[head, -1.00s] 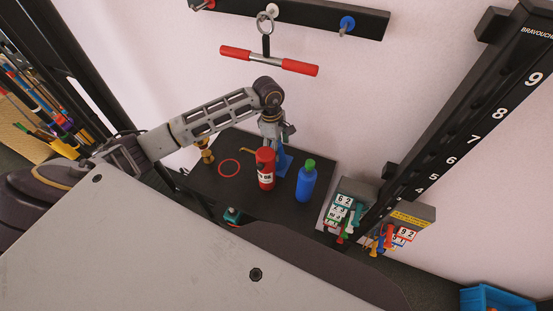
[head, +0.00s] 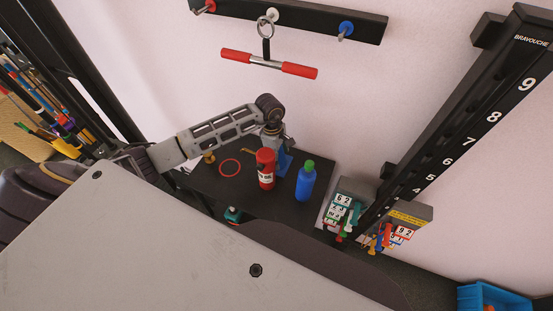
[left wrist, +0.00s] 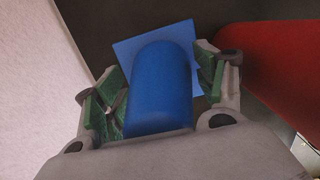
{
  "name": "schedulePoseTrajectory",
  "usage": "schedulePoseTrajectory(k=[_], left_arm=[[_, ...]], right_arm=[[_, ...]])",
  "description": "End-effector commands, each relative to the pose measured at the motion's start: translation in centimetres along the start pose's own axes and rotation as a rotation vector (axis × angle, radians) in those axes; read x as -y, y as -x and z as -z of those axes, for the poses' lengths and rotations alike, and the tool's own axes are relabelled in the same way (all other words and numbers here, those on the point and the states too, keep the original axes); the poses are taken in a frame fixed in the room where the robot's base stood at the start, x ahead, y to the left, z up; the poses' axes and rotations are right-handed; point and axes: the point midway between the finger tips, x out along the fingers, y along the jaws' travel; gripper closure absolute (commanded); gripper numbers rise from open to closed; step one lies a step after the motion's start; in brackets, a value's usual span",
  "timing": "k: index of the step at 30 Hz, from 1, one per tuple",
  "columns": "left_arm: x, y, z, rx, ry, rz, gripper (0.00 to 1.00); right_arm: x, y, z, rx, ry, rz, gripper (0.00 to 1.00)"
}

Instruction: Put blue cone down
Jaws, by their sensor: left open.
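The blue cone (head: 284,163) stands on the black table (head: 246,203), behind the red bottle, partly hidden by my gripper and that bottle. In the left wrist view the blue cone (left wrist: 162,85) is upright between my fingers, its square base flat on the dark surface. My left gripper (head: 280,147) is over the cone from above. In the left wrist view its green-padded fingers (left wrist: 155,90) are open, one on each side of the cone. A gap shows at the right finger; contact at the left finger is hard to tell.
A red bottle (head: 265,170) stands close in front of the cone, with a blue green-capped bottle (head: 305,182) to its right. A red ring (head: 229,168) and a brass-coloured object (head: 209,157) lie to the left. Number boxes (head: 345,207) stand right of the table.

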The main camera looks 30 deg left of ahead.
Motion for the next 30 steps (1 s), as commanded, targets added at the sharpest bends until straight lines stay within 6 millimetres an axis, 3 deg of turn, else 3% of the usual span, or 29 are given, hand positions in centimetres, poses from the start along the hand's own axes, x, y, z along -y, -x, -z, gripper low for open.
schedulePoseTrajectory(k=[3, 12, 14, 30], left_arm=[[0.0, 0.0, 0.0, 0.000, 0.000, 0.000, 0.31], [0.0, 0.0, 0.0, 0.000, 0.000, 0.000, 0.69], [0.0, 0.1, 0.0, 0.000, 0.000, -0.001, 0.73], [-0.5, 1.3, 0.5, 0.000, 0.005, -0.002, 0.73]], right_arm=[[0.0, 0.0, 0.0, 0.000, 0.000, 0.000, 0.60], [0.0, 0.0, 0.0, 0.000, 0.000, 0.000, 0.60], [0.0, 0.0, 0.0, 0.000, 0.000, 0.000, 0.60], [0.0, 0.3, 0.0, 0.000, 0.000, 0.000, 0.60]])
